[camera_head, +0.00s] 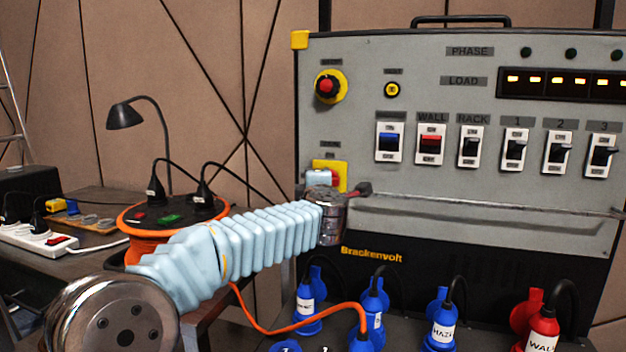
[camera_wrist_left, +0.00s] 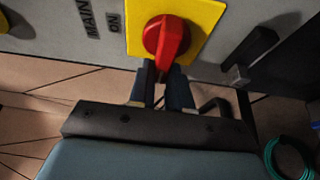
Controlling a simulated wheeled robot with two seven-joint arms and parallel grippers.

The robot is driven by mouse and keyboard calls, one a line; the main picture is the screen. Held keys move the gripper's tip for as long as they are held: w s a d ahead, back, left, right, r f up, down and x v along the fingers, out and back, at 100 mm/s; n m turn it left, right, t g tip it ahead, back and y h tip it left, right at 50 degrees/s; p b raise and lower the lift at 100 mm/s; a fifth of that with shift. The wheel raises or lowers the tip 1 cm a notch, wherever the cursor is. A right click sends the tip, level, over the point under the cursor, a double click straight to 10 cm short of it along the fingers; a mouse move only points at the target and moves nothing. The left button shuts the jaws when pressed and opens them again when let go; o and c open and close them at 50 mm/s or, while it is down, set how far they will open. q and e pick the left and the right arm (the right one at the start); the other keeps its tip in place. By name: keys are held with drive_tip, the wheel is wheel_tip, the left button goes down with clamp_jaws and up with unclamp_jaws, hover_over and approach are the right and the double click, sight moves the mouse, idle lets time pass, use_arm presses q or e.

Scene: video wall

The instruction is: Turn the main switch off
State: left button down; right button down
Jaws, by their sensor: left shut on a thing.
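The main switch is a red rotary knob on a square yellow plate, on the grey panel. In the wrist view the red knob (camera_wrist_left: 166,38) sits in the middle of the yellow plate (camera_wrist_left: 207,20), its grip bar pointing down at my fingers. The words MAIN and ON are printed beside it. My left gripper (camera_wrist_left: 165,77) is shut on the end of that bar. In the head view the plate (camera_head: 328,163) shows behind my left gripper (camera_head: 318,182), which hides much of the switch. My right gripper is in neither view.
A red button (camera_head: 326,86) on a yellow base is above the switch. A metal rail (camera_head: 490,205) runs along the panel's lower edge. Blue and red plugs (camera_head: 441,325) with cables stand below. An orange cable reel (camera_head: 150,245) is at the left.

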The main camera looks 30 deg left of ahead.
use_arm(q)
drive_tip(key=shift+w+d+r, duration=0.15)
drive_tip(key=shift+w+d, duration=0.05)
drive_tip(key=shift+d, duration=0.25)
drive_tip(key=c, duration=1.2)
unclamp_jaws()
drive_tip(key=shift+o, duration=0.7)
drive_tip(key=shift+w+d+f, duration=0.1)
drive_tip(key=shift+w+f, duration=0.1)
drive_tip(key=shift+w, duration=0.05)
drive_tip(key=shift+s+a, duration=0.15)
drive_tip(key=shift+a, duration=0.15)
drive_tip(key=b+v, duration=0.1)
drive_tip(key=v, duration=1.2)
drive_tip(key=shift+s+d+b, duration=0.25)
drive_tip(key=shift+s+b, duration=0.1)
